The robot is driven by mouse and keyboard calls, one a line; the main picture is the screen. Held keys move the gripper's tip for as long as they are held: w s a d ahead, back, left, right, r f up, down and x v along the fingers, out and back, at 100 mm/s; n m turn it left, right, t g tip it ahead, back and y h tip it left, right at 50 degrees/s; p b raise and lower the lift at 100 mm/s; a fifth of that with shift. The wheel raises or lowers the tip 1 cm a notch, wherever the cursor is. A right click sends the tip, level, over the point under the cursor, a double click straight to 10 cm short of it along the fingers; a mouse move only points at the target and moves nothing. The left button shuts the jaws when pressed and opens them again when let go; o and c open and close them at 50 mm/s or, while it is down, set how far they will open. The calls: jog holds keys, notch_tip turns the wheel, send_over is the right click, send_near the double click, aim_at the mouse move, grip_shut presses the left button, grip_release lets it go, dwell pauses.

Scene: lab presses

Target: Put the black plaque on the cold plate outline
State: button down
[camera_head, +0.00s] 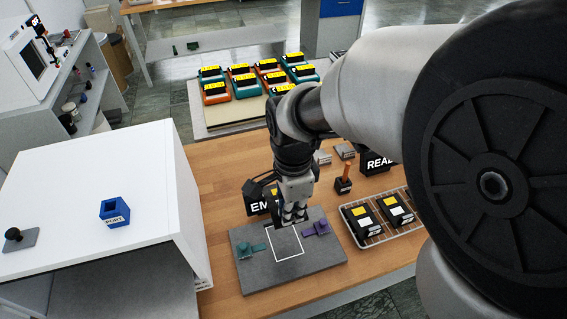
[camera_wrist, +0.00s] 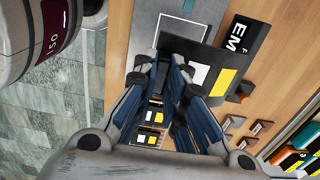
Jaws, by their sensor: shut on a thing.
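The black plaque (camera_wrist: 214,67), with white and yellow patches on its face, is in the wrist view at my fingertips. My gripper (camera_wrist: 165,68) is shut on its edge. In the head view my gripper (camera_head: 291,216) hangs over the back edge of the grey cold plate (camera_head: 287,280), and the plaque is mostly hidden behind it. The white square outline (camera_head: 285,256) on the plate is empty. A teal clamp (camera_head: 250,251) lies left of the outline and a purple clamp (camera_head: 317,229) right of it.
A wire rack (camera_head: 377,238) with two black plaques stands right of the plate. A black sign reading EM (camera_head: 258,206) stands behind the plate, and a READ sign (camera_head: 379,163) stands farther right. A white cabinet (camera_head: 110,180) is at left, with a blue PORT box (camera_head: 115,211) on top.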

notch_tip(320, 180, down, 18)
jog(key=b, duration=0.5)
jog(key=shift+w+b, duration=0.1)
jog(key=shift+b, duration=0.2)
jog(key=shift+f, duration=0.1)
jog(key=c, duration=1.7)
grip_release()
jog(key=shift+o, duration=0.2)
